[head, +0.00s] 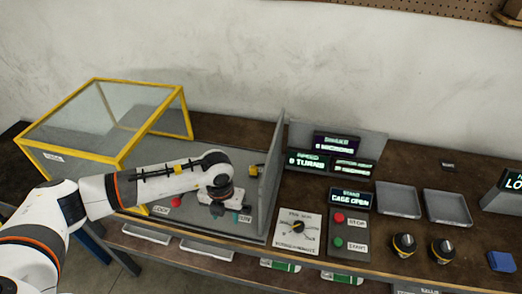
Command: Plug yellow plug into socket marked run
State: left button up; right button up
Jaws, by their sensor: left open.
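A small yellow and dark piece (257,170), which looks like the yellow plug, is on the grey base plate beside the upright grey panel. My left gripper (226,208) points down over the plate, to the left of and nearer than this piece. It is open, and its fingers are small and partly hidden by the wrist. A small white label (244,218) lies just right of the gripper; its text is too small to read surely. The run socket itself I cannot make out; the gripper may cover it. My right gripper is not in view.
A yellow-framed clear case (97,117) stands open at the left. The upright grey panel (270,178) borders the plate on the right.

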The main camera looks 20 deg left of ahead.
aim_at(253, 169)
jog(key=i, duration=0.85)
